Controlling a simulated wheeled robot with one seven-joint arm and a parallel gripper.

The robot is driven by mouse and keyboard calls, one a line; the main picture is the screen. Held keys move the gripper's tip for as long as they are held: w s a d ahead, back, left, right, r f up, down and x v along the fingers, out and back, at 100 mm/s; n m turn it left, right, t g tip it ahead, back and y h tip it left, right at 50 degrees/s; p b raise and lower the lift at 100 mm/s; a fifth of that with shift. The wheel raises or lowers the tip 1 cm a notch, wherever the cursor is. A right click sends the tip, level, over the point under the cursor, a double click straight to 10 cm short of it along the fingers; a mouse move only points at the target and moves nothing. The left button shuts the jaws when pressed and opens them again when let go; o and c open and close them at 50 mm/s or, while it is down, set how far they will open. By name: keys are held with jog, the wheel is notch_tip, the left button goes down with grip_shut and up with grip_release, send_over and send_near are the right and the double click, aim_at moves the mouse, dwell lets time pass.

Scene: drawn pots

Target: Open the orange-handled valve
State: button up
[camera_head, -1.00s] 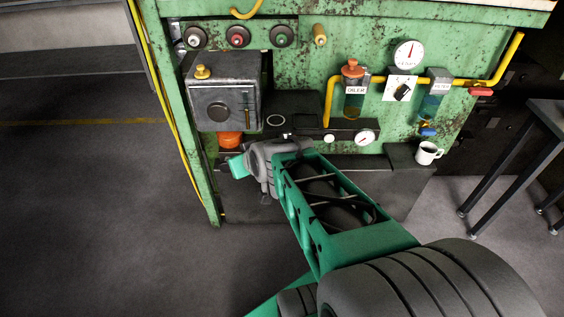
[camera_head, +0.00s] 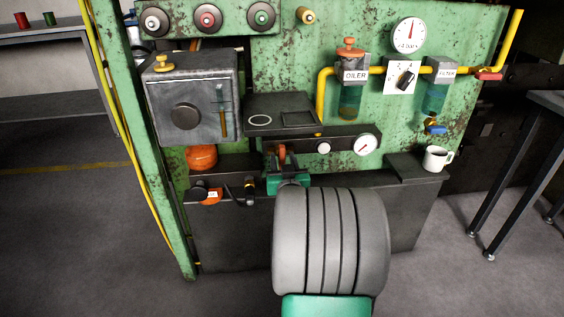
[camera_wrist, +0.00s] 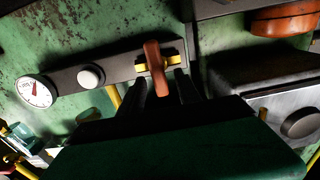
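The orange handle (camera_wrist: 153,65) of the valve sits on a short yellow fitting (camera_wrist: 174,60) on a dark panel strip. In the wrist view it points toward my gripper (camera_wrist: 162,88). My gripper's two dark fingers stand apart, one on each side of the handle's lower end, with gaps visible. In the head view the orange handle (camera_head: 282,153) shows just past my gripper (camera_head: 282,163), at the left part of the strip. My arm hides some of the area below. I cannot tell whether a finger touches the handle.
A round gauge (camera_head: 365,145) and a white knob (camera_head: 323,148) are on the strip to the right. A dark shelf (camera_head: 284,114) juts out above the handle. A grey box (camera_head: 192,100) and an orange rounded body (camera_head: 201,157) are left. A white mug (camera_head: 436,158) stands right.

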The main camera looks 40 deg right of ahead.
jog(key=shift+w+d, duration=0.4)
jog(key=shift+w, duration=0.1)
jog(key=shift+c, duration=0.6)
grip_shut()
